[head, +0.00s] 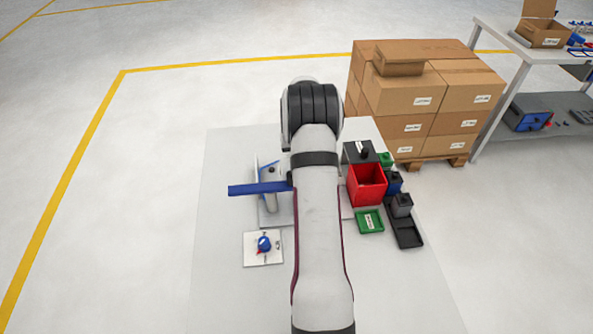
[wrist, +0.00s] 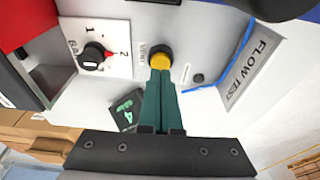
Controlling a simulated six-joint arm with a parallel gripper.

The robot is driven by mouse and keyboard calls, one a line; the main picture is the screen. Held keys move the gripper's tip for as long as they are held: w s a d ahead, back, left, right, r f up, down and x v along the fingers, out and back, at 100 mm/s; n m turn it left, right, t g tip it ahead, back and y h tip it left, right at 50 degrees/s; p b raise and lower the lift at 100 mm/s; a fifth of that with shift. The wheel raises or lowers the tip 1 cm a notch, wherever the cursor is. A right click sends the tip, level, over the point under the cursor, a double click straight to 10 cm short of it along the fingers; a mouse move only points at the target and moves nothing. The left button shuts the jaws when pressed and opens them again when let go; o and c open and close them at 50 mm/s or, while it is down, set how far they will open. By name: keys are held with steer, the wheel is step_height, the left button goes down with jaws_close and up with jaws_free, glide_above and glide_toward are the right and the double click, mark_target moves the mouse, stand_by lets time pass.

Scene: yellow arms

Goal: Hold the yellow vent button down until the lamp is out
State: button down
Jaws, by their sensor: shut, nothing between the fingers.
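The yellow vent button (wrist: 159,57) sits on a pale panel (wrist: 200,105) in the wrist view, beside a printed VENT label. My gripper (wrist: 160,73) is shut and empty. Its green fingertips overlap the button's lower edge in the picture. I cannot tell whether they touch it or how far it is pressed. A small dark round part (wrist: 198,78) lies right of the button; it shows no glow, and I cannot tell if it is the lamp. In the head view my arm hides the button and gripper.
A black knob (wrist: 92,56) on a plate marked 1 and 2 is left of the button. A FLOW TEST sign (wrist: 253,68) stands right. In the head view, a red bin (head: 367,186) and green tray (head: 370,222) stand right of my arm, a blue bar (head: 255,188) left.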

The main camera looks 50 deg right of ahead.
steer(key=shift+r, duration=2.8)
steer(key=s+a+r+n+y, duration=0.1)
steer(key=a+r, duration=0.3)
steer(key=a, duration=0.5)
steer(key=s+a+r, duration=0.1)
steer(key=a+r, duration=0.3)
steer(key=a, duration=0.6)
steer(key=s+a+r+n+y, duration=0.1)
steer(key=s+a+r, duration=0.1)
steer(key=a+r, duration=0.5)
steer(key=s+a+f+g, duration=0.1)
steer(key=s+a, duration=0.7)
steer(key=s, duration=0.1)
steer(key=s+a+f+n+y, duration=0.1)
steer(key=s+a+f, duration=0.1)
steer(key=s+a, duration=0.7)
steer(key=shift+a+f+g, duration=0.2)
steer(key=shift+f+g, duration=0.05)
steer(key=shift+g, duration=0.15)
